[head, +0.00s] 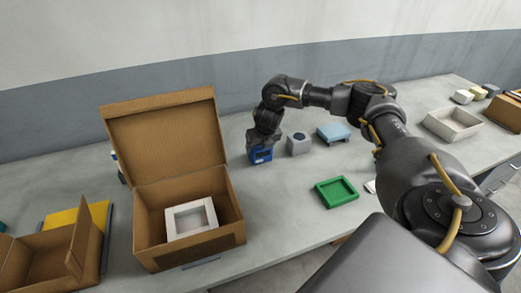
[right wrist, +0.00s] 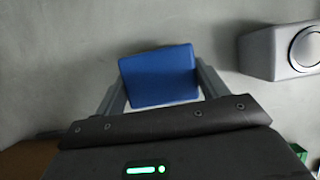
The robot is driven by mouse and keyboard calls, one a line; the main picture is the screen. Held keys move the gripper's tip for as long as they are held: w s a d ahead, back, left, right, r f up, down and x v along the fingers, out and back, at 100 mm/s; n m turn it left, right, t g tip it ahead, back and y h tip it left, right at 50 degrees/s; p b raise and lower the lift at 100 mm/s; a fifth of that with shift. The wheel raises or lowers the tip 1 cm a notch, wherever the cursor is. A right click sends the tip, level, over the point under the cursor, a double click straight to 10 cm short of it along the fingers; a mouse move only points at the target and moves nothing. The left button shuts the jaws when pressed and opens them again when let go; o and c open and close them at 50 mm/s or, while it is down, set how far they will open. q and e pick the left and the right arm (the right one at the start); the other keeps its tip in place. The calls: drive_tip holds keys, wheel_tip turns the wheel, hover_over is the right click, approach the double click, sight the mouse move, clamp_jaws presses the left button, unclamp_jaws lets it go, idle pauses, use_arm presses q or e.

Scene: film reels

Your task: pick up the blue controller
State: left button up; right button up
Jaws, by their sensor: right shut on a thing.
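The blue controller (head: 260,155) is a small blue block on the grey table, right of the open cardboard box. My right gripper (head: 263,146) reaches down over it from above. In the right wrist view the controller (right wrist: 160,76) sits between the two fingers of my right gripper (right wrist: 160,85), which is shut on it. Whether the controller touches the table or is slightly raised, I cannot tell. My left gripper is not in view.
A grey block with a round dark top (head: 298,144) stands close right of the controller. A light blue stand (head: 333,132) and a green tray (head: 336,192) lie farther right. The open cardboard box (head: 190,255) holds a white frame (head: 191,218).

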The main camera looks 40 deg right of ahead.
wheel_tip(320, 180, up, 2)
drive_tip(key=shift+w+r+b, duration=0.1)
drive_tip(key=shift+r+b, duration=0.05)
drive_tip(key=shift+b, duration=0.35)
drive_tip(key=s+a+r+p, duration=0.3)
drive_tip(key=s+a+r, duration=0.5)
drive_tip(key=a+r, duration=0.2)
drive_tip(key=shift+s+a, duration=0.4)
drive_tip(key=shift+a, duration=0.2)
